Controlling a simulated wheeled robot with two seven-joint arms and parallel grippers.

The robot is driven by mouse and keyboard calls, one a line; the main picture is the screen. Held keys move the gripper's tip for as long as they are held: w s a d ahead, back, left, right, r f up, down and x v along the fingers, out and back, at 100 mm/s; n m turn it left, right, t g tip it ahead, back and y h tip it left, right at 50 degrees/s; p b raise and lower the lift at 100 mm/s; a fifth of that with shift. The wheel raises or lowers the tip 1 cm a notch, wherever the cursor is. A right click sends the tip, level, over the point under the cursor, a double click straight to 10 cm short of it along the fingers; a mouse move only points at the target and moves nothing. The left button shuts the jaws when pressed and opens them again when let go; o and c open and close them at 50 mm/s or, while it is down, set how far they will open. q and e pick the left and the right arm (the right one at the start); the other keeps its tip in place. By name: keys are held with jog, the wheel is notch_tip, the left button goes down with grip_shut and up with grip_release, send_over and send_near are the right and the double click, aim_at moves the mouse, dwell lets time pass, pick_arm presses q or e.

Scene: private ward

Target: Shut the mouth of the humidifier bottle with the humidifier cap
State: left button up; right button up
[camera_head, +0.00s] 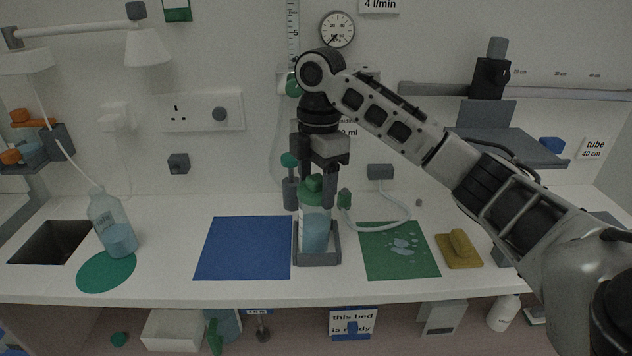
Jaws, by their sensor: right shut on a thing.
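The humidifier bottle (315,236), clear with bluish liquid, stands upright in a grey square holder (333,258) near the middle of the counter. The green humidifier cap (314,186) is at the bottle's mouth; I cannot tell whether it is seated or just above. My right gripper (316,192) points straight down over the bottle and is shut on the cap, its fingers on either side. The fingers hide part of the cap and the bottle's neck. My left gripper is out of view.
A blue mat (243,248) lies left of the holder. A wet green mat (390,262) and yellow sponge (459,247) lie right.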

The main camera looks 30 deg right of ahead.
jog(key=shift+m, duration=0.3)
jog(key=m, duration=0.4)
jog(key=shift+m, duration=0.4)
jog(key=o, duration=1.5)
jog(key=shift+c, duration=0.2)
notch_tip(320, 180, up, 16)
jog(key=d, duration=0.1)
jog(key=shift+w+d, duration=0.15)
jog(key=shift+f, duration=0.15)
